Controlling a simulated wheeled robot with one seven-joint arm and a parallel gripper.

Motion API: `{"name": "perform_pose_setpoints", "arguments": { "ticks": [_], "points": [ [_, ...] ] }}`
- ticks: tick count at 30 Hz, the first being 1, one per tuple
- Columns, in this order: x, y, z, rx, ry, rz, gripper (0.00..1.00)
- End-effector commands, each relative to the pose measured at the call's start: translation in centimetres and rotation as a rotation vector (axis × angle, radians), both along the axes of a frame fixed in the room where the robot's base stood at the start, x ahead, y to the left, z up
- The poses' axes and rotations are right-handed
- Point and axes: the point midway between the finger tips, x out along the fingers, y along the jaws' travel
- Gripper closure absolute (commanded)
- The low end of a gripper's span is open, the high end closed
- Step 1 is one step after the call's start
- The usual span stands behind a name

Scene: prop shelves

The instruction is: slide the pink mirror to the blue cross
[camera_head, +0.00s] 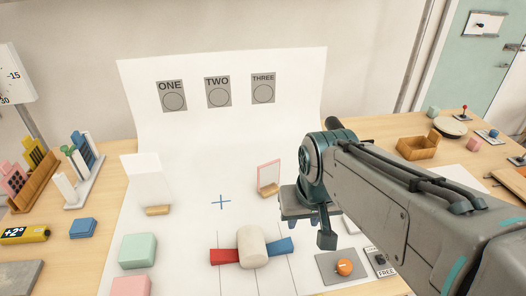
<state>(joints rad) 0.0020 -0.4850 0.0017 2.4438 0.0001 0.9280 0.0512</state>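The pink-framed mirror (268,176) stands upright on a small wooden base (268,192), on the white sheet right of centre. The blue cross (221,202) is a thin mark on the sheet, left of the mirror and slightly nearer to me; nothing covers it. My gripper (309,231) points down just right of the mirror and a little nearer to me. It appears apart from the mirror. Its fingers are partly hidden by its own body, so their opening is unclear.
A white panel (147,180) on a wooden base stands left of the cross. A cream cylinder (252,246) lies in front, between a red block (224,256) and a blue block (278,246). An orange knob (344,267) is at front right. Sheet between mirror and cross is clear.

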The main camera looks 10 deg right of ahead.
Motion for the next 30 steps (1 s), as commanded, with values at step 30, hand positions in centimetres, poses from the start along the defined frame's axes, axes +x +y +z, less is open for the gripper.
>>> {"name": "perform_pose_setpoints", "arguments": {
  "ticks": [30],
  "points": [
    [32.7, 0.0, -4.5, 0.143, 0.207, -1.034, 0.67]
  ]
}}
